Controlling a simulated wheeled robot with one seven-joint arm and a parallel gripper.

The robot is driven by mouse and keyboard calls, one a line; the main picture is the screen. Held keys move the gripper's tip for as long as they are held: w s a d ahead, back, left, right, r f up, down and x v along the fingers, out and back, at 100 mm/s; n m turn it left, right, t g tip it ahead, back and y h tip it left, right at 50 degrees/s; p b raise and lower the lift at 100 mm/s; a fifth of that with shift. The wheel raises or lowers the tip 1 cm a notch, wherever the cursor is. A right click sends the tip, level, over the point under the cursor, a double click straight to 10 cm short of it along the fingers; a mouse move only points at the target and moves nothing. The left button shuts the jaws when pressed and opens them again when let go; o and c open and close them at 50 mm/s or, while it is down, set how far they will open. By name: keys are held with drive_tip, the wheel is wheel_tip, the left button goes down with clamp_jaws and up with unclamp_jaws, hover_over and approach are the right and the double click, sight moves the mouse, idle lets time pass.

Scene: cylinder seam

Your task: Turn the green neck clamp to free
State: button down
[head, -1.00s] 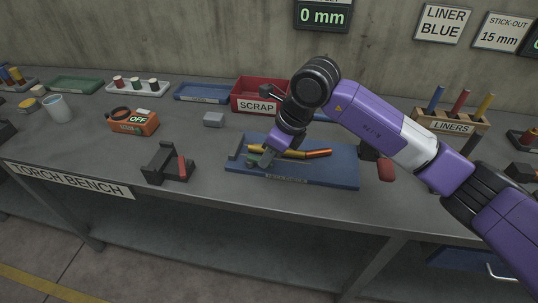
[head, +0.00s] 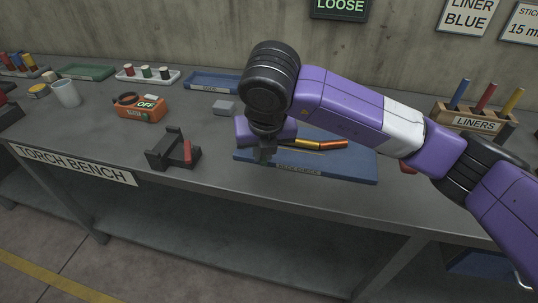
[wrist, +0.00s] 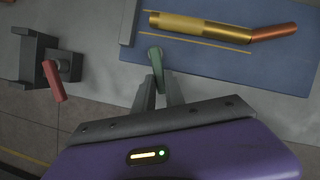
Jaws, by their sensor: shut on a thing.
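The green neck clamp (wrist: 156,62) shows in the wrist view as a small green lever at the near edge of the blue board (wrist: 295,78), beside the brass torch. My gripper (wrist: 158,84) is shut on it, with a finger on each side of its lower part. In the head view my gripper (head: 264,156) is at the left end of the blue board (head: 350,172), and my wrist hides the clamp. The brass torch (wrist: 195,25) lies on the board, its copper tip (wrist: 272,32) pointing right. A display on the wall (head: 340,6) reads LOOSE.
A black stand with a red lever (head: 172,150) is left of the board. An orange box reading OFF (head: 138,108) and a small grey block (head: 224,107) are behind. The liners rack (head: 470,120) is at the right.

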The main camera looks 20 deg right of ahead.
drive_tip(key=shift+w+a+m+g+h+b, duration=0.2)
drive_tip(key=shift+a+m+h+b, duration=0.25)
drive_tip(key=shift+m, duration=0.65)
drive_tip(key=shift+w+a+m+g+h+b, duration=0.1)
drive_tip(key=shift+w+a+m+h+b, duration=0.25)
drive_tip(key=shift+m, duration=0.75)
drive_tip(key=shift+s+a, duration=0.1)
drive_tip(key=shift+a, duration=0.05)
drive_tip(key=c, duration=1.4)
unclamp_jaws()
drive_tip(key=shift+r, duration=0.1)
drive_tip(key=v, duration=0.7)
drive_tip(key=shift+r, duration=0.3)
drive_tip(key=shift+a, duration=0.2)
